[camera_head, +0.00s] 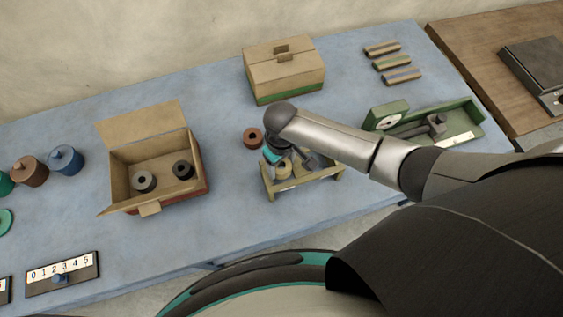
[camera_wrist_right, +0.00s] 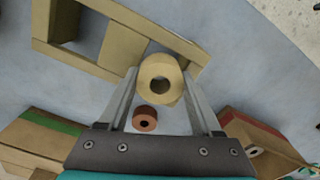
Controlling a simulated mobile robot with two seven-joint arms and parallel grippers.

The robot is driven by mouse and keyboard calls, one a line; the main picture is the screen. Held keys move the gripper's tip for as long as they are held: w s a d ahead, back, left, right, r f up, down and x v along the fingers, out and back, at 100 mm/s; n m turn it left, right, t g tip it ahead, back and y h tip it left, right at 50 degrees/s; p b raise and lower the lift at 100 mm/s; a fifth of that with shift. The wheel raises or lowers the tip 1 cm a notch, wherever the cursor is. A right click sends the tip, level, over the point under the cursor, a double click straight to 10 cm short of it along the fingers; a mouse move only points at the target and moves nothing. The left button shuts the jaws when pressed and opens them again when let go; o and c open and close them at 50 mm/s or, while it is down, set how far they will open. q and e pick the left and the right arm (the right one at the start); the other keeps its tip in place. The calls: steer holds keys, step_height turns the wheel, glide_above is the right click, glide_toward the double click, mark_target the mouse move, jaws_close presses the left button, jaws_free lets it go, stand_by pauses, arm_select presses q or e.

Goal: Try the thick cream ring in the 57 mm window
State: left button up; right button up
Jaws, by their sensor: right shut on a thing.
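The thick cream ring (camera_wrist_right: 160,74) sits between the two fingers of my right gripper (camera_wrist_right: 158,90), its hole facing the wrist camera. My right gripper (camera_head: 284,164) is shut on the ring in the head view, where the ring (camera_head: 284,172) shows below the fingers. The yellowish wooden window gauge (camera_head: 308,183) stands beneath it on the blue table. In the wrist view the ring overlaps one end of the gauge (camera_wrist_right: 117,48) and hides part of a window there. I cannot tell whether the ring is above or inside that window. Window sizes are unreadable. My left gripper is out of view.
A red-brown ring (camera_head: 253,138) lies just behind the gauge. An open carton (camera_head: 127,188) with two dark rolls stands left, a closed carton (camera_head: 285,78) behind. A green tray (camera_head: 465,112) is at the right. Clear table lies between open carton and gauge.

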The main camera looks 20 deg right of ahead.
mark_target(282, 165)
steer(key=o, duration=1.5)
steer(key=shift+r, duration=0.1)
steer(key=shift+r+p, duration=2.3)
steer(key=shift+p, duration=0.2)
steer(key=shift+r, duration=1.1)
